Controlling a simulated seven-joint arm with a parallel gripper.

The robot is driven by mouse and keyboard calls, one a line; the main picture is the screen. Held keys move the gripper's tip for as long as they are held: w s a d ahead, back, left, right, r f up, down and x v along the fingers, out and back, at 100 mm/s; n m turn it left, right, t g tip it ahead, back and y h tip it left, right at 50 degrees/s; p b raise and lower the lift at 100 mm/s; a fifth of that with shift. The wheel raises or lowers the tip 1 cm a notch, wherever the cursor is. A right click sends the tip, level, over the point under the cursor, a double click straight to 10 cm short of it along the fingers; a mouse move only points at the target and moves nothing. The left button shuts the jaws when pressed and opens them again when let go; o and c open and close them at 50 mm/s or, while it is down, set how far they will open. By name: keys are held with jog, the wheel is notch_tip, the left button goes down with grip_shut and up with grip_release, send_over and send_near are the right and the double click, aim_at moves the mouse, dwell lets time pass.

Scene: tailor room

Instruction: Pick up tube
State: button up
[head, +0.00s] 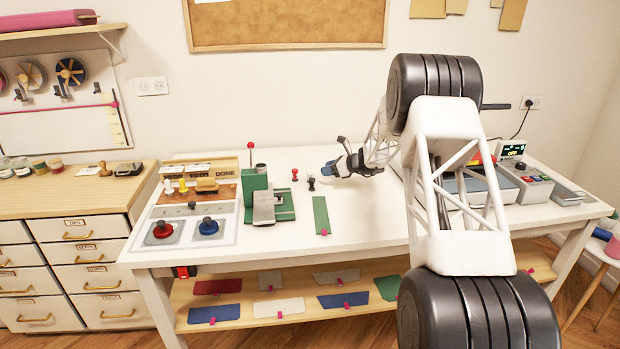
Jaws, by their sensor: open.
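My gripper (337,167) is small in the head view, above the white table (375,225) near its back middle. It points left, with its jaws open. I see nothing held in it, though the details there are too small to be sure. No thing is clearly a tube. A long pink roll (45,20) lies on the wall shelf at the upper left, far from my gripper. A short grey cylinder (260,169) stands at the top of a green press (256,194), left of my gripper.
Small red and black stamp-like pieces (295,174) (311,184) stand between the press and my gripper. A green strip (321,215) lies in front. A control panel (182,226) with red and blue knobs is at left. Devices (526,185) stand at right. The table's front middle is clear.

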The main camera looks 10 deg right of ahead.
aim_at(312, 171)
jog(key=shift+x, duration=1.25)
jog(key=shift+f+x, duration=0.2)
jog(key=shift+x, duration=2.4)
jog(key=shift+s, duration=0.1)
jog(key=shift+c, duration=0.3)
jog(key=c, duration=0.6)
jog(key=shift+r, duration=0.1)
jog(key=shift+r, duration=4.95)
